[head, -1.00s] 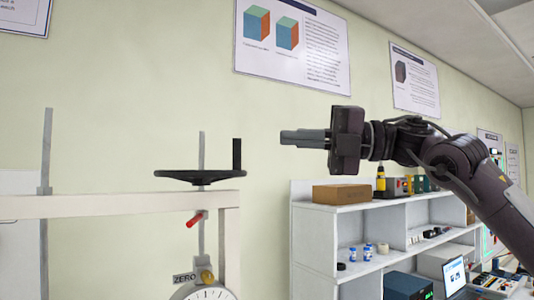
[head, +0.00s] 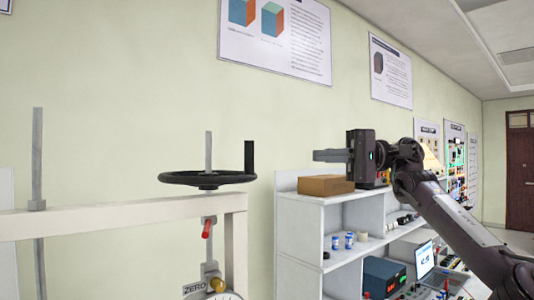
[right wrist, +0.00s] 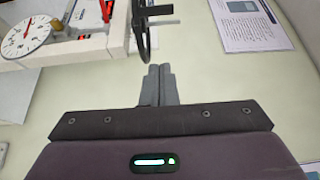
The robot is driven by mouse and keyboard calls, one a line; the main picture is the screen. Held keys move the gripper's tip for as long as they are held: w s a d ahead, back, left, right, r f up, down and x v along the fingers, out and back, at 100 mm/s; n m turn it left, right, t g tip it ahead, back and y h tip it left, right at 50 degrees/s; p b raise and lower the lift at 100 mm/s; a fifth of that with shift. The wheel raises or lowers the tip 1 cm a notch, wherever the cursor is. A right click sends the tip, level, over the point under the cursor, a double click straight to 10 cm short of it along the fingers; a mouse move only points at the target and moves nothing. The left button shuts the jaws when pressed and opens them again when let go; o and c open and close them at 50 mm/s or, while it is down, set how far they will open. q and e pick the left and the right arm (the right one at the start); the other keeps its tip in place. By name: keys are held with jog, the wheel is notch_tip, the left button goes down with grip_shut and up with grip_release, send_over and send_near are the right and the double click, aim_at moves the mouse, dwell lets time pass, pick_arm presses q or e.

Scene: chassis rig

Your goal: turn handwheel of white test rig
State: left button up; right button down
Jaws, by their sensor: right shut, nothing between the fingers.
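The white test rig (head: 120,217) stands at the left in the head view. Its black handwheel (head: 207,181) lies flat above the crossbeam, with an upright crank handle (head: 249,156) on its right rim. My right gripper (head: 318,155) is shut and empty, to the right of the handle and apart from it, at about its height. In the right wrist view, the shut fingers (right wrist: 161,75) point toward the wheel (right wrist: 144,40), seen edge-on, and its handle (right wrist: 172,20). My left gripper is not in view.
The rig carries a dial gauge (right wrist: 27,33) and a red lever (head: 207,228) below the crossbeam. A white shelf unit (head: 300,225) with a cardboard box (head: 326,185) stands right of the rig. A laptop (head: 424,262) sits at lower right. Posters hang on the wall.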

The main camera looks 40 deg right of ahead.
jog(key=p, duration=0.1)
send_near(252, 159)
jog(key=w+a, duration=0.4)
jog(key=w, duration=0.1)
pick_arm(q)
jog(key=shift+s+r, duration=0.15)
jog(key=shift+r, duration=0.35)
pick_arm(e)
jog(key=shift+w+r, duration=0.2)
jog(key=shift+r, duration=0.1)
jog(key=shift+s+a+f+b, duration=0.2)
jog(key=shift+a+f+b, duration=0.1)
jog(key=shift+b, duration=0.65)
pick_arm(q)
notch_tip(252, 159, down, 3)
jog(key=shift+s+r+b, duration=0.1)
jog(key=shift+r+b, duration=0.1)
jog(key=shift+b, duration=0.15)
pick_arm(e)
jog(key=shift+s+a+r, duration=0.2)
jog(key=shift+a+r, duration=0.1)
jog(key=shift+a, duration=0.1)
